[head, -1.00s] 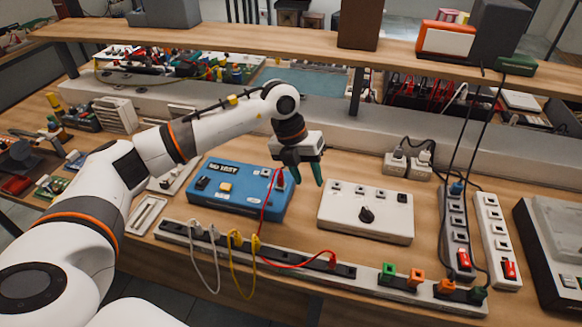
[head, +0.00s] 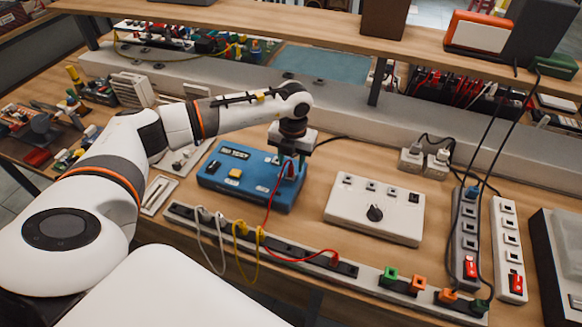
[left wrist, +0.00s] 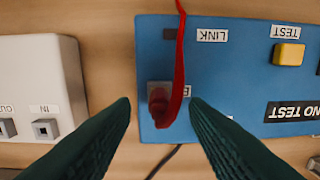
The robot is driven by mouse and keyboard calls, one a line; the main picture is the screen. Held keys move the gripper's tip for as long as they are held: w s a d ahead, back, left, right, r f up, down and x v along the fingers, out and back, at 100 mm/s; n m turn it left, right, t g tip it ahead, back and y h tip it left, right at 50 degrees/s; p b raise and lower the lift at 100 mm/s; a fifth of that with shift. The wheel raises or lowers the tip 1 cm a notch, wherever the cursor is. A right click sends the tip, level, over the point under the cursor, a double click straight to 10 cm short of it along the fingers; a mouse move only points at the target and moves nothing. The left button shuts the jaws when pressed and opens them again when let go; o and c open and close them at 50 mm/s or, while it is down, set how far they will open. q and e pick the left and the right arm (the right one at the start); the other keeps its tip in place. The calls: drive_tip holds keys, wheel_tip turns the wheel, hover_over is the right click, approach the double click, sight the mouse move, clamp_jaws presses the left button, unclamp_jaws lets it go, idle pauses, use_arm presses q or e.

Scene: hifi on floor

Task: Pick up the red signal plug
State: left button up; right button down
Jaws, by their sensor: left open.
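The red signal plug (left wrist: 160,102) sits in a socket at the end of the blue test box (head: 232,190), with a red cable leaving it. In the left wrist view the plug lies between and just beyond my two dark green fingertips. My left gripper (head: 289,172) is open, pointing down over the right end of the box. In the head view its fingers partly hide the plug. Whether the fingers touch the plug, I cannot tell. The red cable (head: 268,215) loops down to the long socket strip. My right gripper is not in view.
A white box with a black knob (head: 374,213) stands to the right of the blue box. The long strip (head: 315,255) in front carries white, yellow, green and orange plugs. Upright power strips (head: 466,235) stand farther right. A wooden shelf (head: 340,45) spans above the bench.

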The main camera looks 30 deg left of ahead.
sight(291, 173)
use_arm(q)
wheel_tip(291, 173, down, 2)
drive_tip(key=shift+s+f, duration=0.1)
drive_tip(key=shift+s, duration=0.05)
drive_tip(key=shift+f, duration=0.25)
clamp_jaws()
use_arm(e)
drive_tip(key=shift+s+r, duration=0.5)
use_arm(q)
drive_tip(key=shift+r, duration=0.1)
